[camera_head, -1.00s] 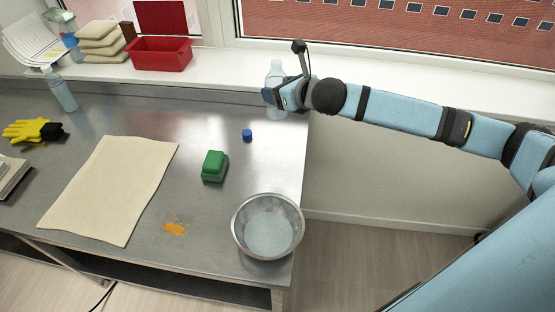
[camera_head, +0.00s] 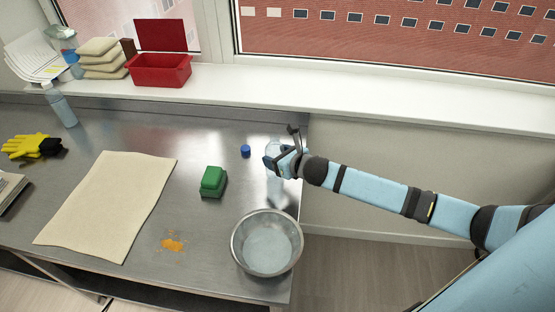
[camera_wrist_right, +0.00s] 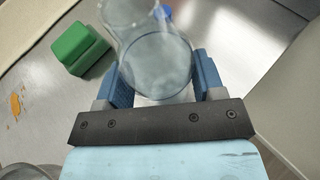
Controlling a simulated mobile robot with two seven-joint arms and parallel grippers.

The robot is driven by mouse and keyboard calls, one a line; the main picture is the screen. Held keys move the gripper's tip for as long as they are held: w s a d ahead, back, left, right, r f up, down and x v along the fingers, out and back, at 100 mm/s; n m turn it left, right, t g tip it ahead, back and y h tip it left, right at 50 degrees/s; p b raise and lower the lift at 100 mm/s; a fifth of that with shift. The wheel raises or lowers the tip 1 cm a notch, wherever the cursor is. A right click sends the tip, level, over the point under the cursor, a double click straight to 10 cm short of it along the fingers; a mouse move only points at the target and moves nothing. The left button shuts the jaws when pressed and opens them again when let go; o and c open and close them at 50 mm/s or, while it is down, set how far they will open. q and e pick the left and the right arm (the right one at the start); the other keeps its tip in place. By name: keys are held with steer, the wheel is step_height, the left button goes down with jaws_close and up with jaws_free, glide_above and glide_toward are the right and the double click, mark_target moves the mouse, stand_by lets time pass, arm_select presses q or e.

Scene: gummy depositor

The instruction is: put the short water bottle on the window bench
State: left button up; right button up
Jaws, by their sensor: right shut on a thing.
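My right gripper (camera_head: 275,158) is shut on a clear, see-through water bottle (camera_head: 273,182) above the right end of the steel table. In the right wrist view the bottle (camera_wrist_right: 155,65) sits upright between the two blue fingers of the gripper (camera_wrist_right: 163,82). Whether its base touches the table is unclear. The white window bench (camera_head: 350,98) runs along the wall under the window, behind the table. My left gripper is in neither view.
A blue cap (camera_head: 245,151), green block (camera_head: 213,181) and metal bowl (camera_head: 240,248) are near the bottle. Another bottle (camera_head: 62,110) stands at the table's back left. A red bin (camera_head: 160,72) and beige stack (camera_head: 100,58) occupy the bench's left; its middle and right are clear.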

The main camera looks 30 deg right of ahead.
steer(key=shift+f, duration=0.75)
steer(key=shift+f, duration=0.1)
steer(key=o, duration=1.3)
steer(key=shift+b+v, duration=0.6)
steer(key=shift+v, duration=5.45)
